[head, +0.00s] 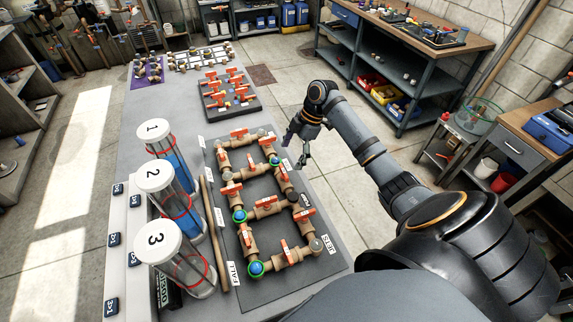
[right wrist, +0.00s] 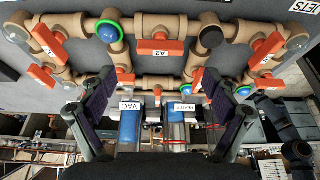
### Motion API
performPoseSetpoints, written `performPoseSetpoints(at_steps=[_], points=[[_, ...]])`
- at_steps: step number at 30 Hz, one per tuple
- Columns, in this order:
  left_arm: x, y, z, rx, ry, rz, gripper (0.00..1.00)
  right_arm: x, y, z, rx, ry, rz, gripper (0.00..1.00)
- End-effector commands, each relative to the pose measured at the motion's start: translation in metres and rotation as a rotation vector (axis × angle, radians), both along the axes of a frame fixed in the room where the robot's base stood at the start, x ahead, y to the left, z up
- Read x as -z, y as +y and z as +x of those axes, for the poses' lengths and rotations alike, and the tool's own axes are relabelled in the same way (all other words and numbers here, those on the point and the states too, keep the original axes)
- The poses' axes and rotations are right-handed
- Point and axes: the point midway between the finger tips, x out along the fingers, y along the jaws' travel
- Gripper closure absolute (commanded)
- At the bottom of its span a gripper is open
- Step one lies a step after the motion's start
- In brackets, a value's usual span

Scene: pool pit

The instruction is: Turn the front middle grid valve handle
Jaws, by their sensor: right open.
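The valve grid (head: 262,223) is tan pipe on a dark board, with several orange handles and blue and green caps. In the right wrist view, an orange handle tagged A2 (right wrist: 160,48) lies crosswise on a pipe, between similar handles at left and right. I cannot tell surely which handle it is in the head view. My right gripper (head: 299,147) hangs open and empty beside the grid's far right corner, apart from the handles. Its spread fingers (right wrist: 163,108) show in the right wrist view. My left gripper is not in view.
Three numbered clear tubes (head: 165,190) stand left of the grid on the grey table (head: 186,108). A wooden rod lies between them and the board. A second board of orange-handled valves (head: 229,92) is farther back. Open floor lies right of the table.

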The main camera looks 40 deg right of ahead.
Motion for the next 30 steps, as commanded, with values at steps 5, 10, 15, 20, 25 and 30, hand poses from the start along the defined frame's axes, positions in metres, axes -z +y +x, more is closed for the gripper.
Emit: performPoseSetpoints(at_steps=[5,10,15,20,25,30], points=[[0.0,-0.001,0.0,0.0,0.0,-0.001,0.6,-0.035,-0.015,-0.003,0.001,-0.001,-0.002,0.11],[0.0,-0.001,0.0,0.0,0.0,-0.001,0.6,-0.05,-0.02,-0.004,0.001,0.0,0.0,0.11],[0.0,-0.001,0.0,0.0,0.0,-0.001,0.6,-0.052,-0.021,-0.005,0.001,0.001,0.001,0.11],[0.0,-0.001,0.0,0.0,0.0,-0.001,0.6,-0.051,-0.021,-0.005,0.001,0.001,0.001,0.11],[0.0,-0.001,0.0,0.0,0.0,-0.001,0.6,-0.051,-0.021,-0.005,0.001,0.001,0.001,0.11],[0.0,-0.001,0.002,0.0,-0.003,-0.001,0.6,-0.051,-0.021,-0.005,0.001,0.001,0.001,0.11]])
